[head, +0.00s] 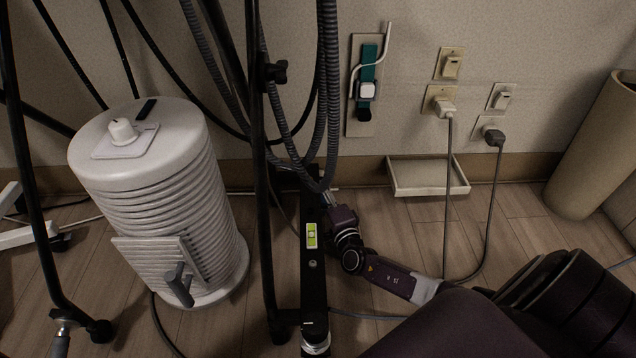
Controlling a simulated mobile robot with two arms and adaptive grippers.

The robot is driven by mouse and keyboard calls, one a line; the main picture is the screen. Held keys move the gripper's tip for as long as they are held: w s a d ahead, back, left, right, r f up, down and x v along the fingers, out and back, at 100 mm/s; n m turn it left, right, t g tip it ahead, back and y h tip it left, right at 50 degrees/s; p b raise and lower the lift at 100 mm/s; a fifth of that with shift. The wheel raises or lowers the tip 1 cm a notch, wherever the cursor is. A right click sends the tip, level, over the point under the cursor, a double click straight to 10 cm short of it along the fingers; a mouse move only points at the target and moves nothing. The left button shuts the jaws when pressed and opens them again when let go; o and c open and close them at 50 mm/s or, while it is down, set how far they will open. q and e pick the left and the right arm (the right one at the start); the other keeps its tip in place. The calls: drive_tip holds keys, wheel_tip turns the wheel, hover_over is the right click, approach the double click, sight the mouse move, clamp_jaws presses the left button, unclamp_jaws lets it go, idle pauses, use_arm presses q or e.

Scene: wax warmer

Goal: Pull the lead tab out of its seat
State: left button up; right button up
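No part is clearly recognisable as the lead tab. Two plugs sit in wall outlets at the right: a pale plug (444,107) and a dark grey plug (494,137), each with a cord hanging to the floor. My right arm comes in from the lower right. Its gripper (329,198) is beside the black stand, low in front of the wall and left of both plugs. It is small and partly hidden, so its fingers cannot be read. My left gripper is not in view.
A ribbed white drum-shaped unit (170,205) stands at the left. Black poles and ribbed hoses (333,90) cross the middle. A beige cylinder (597,150) stands at the right.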

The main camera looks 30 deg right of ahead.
idle(0.8)
clamp_jaws()
idle(0.4)
